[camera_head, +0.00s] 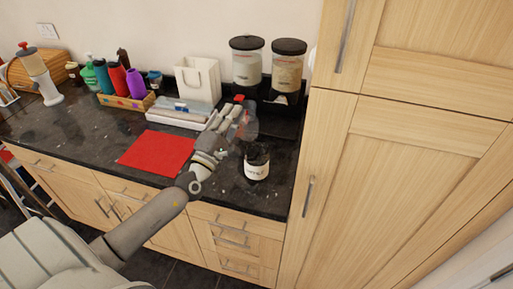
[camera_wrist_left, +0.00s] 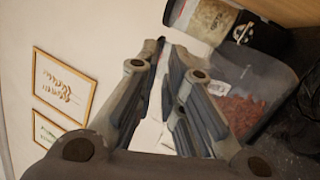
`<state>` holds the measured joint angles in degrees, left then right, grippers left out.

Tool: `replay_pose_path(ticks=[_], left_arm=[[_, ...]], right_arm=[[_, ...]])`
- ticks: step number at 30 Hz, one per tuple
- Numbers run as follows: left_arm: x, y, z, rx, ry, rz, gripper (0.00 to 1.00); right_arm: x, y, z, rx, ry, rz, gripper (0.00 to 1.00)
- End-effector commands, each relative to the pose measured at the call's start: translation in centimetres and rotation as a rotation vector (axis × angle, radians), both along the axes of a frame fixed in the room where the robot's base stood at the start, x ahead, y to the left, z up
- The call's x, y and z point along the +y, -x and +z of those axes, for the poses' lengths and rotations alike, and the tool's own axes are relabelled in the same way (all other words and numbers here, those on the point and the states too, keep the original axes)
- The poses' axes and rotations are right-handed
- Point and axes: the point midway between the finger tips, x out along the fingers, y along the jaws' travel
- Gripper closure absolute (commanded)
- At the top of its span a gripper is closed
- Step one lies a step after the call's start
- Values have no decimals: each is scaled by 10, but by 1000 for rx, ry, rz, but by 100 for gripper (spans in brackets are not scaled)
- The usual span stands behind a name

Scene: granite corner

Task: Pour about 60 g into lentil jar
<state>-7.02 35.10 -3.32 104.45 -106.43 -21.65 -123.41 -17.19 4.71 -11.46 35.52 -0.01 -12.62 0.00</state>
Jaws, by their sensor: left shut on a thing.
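The lentil jar (camera_head: 256,170) is a small dark-topped jar with a white label, standing upright near the counter's front edge. Its contents are too dark to make out. My left gripper (camera_head: 225,121) is shut on a clear container (camera_head: 249,127), just behind and above the jar in the head view. A small red part shows at the container's top. In the left wrist view the clear container (camera_wrist_left: 228,75) shows beside the fingers of my left gripper (camera_wrist_left: 165,52), with reddish lentils inside. I cannot tell whether any are falling. My right gripper is not in view.
Two large dark-lidded canisters (camera_head: 247,62) stand behind on a black stand. A white holder (camera_head: 197,80), a tray (camera_head: 180,113) and several bottles (camera_head: 119,78) line the wall. A red mat (camera_head: 157,152) lies left. A tall wooden cabinet (camera_head: 400,170) closes off the right.

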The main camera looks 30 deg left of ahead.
Motion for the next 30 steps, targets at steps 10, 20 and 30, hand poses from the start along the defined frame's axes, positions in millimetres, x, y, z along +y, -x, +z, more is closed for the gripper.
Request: replay_pose_path(ticks=[10,20,30], left_arm=[[-4,0,4,-5,-41,1,100],[-8,0,5,-6,-77,0,100],[-12,0,6,-8,-115,1,100]], right_arm=[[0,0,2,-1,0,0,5],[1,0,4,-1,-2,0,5],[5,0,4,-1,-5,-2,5]])
